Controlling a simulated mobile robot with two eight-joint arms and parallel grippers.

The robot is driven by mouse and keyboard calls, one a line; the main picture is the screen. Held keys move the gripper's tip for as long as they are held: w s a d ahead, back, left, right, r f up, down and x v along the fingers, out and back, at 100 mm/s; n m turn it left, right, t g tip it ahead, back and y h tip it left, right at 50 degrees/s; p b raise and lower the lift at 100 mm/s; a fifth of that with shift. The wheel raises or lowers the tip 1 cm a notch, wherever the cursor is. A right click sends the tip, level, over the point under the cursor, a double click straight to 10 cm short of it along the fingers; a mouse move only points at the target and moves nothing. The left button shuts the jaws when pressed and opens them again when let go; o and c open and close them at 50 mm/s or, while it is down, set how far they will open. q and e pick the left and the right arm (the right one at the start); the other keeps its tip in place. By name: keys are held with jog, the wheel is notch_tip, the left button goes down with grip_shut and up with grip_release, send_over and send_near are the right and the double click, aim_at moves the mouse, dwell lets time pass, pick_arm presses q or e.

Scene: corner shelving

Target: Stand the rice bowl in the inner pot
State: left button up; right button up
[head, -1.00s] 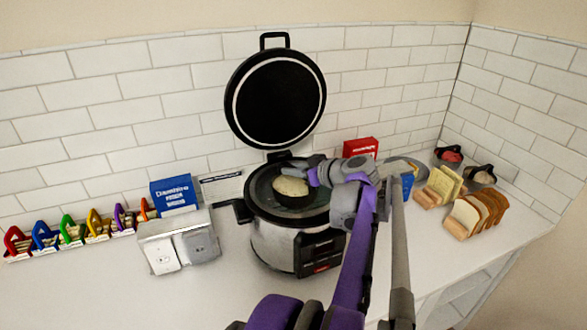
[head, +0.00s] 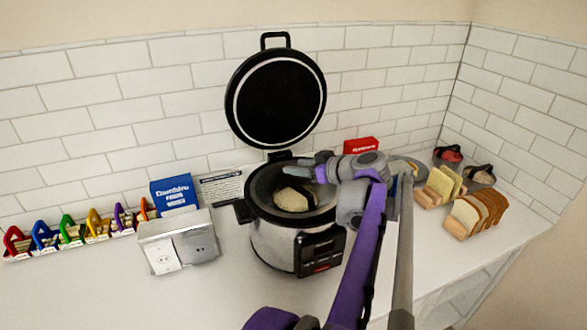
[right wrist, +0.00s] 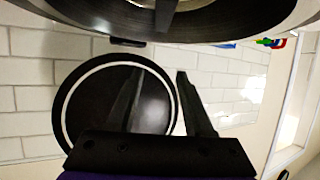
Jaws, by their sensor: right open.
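The rice bowl (head: 293,198), with a pale top and a dark side, is inside the open cooker's dark inner pot (head: 262,190). It looks tilted; its contact with the pot floor is hard to make out. My right gripper (head: 318,167) is open above the pot's right rear part, up and to the right of the bowl and apart from it. In the right wrist view its two dark fingers (right wrist: 160,75) are spread with nothing between them. My left gripper is not in view.
The cooker's round black lid (head: 276,98) stands open behind the pot. A blue box (head: 175,190) and metal outlet box (head: 180,243) stand to the left, beside colourful holders (head: 72,231). Bread slices (head: 480,211) stand at right. The front counter is clear at left.

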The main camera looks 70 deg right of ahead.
jog(key=v, duration=0.9)
jog(key=shift+s+a+b, duration=0.15)
jog(key=shift+s+b, duration=0.25)
jog(key=shift+b, duration=0.05)
jog(key=shift+w+f, duration=0.1)
